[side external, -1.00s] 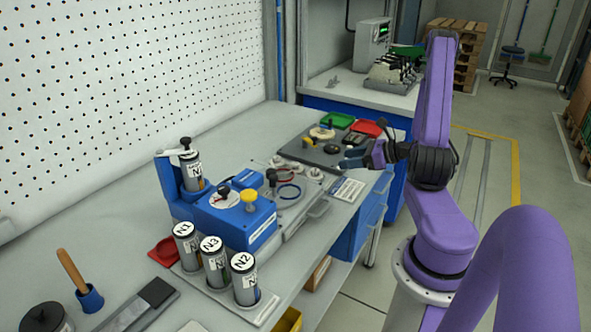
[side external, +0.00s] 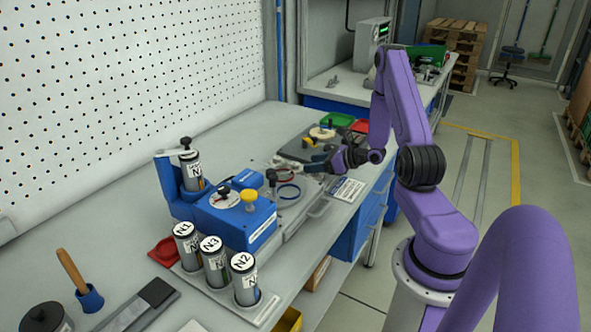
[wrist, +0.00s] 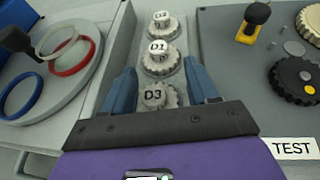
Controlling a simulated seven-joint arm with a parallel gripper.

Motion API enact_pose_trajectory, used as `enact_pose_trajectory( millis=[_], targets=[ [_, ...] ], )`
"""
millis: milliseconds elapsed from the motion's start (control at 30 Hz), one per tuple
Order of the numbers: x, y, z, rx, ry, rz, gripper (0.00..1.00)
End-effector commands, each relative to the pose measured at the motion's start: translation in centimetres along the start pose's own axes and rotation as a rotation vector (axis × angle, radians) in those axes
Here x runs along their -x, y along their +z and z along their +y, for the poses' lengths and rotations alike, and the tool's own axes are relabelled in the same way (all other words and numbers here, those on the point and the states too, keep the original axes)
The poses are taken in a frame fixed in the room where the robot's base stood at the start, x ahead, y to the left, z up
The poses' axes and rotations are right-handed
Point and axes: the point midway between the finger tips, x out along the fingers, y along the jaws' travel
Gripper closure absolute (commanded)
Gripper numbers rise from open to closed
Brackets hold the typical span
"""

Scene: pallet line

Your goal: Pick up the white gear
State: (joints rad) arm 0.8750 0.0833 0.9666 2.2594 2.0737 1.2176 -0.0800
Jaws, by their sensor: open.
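Several off-white gears with labelled knobs stand in a row in a narrow grey tray. The wrist view shows the D2 gear (wrist: 160,25), the D1 gear (wrist: 161,62) and the D3 gear (wrist: 157,97). A cream gear (wrist: 311,24) lies on the dark plate at the right; it also shows in the side view (side external: 321,133). I cannot tell which one the task means. My gripper (wrist: 161,70) is open and empty, its blue fingers on either side of the row near D1 and D3. In the side view my gripper (side external: 316,166) is low over the bench; contact cannot be told.
The dark plate (wrist: 235,85) holds a black gear (wrist: 298,80) and a yellow-based plunger (wrist: 253,22). At left, a round grey dish (wrist: 85,90) holds blue, red and white rings. A blue machine (side external: 235,215) and labelled canisters (side external: 213,262) stand nearer the side camera.

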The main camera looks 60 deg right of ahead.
Motion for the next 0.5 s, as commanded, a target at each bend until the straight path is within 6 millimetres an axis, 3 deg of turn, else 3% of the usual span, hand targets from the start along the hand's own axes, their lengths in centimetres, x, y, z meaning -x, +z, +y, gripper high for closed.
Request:
enact_pose_trajectory(
  millis=[300,500],
  targets=[
    [-4.1,0.9,0.2,0.002,0.004,0.0,0.42],
    [-4.9,0.9,0.1,0.001,0.001,0.0,0.42]
  ],
)
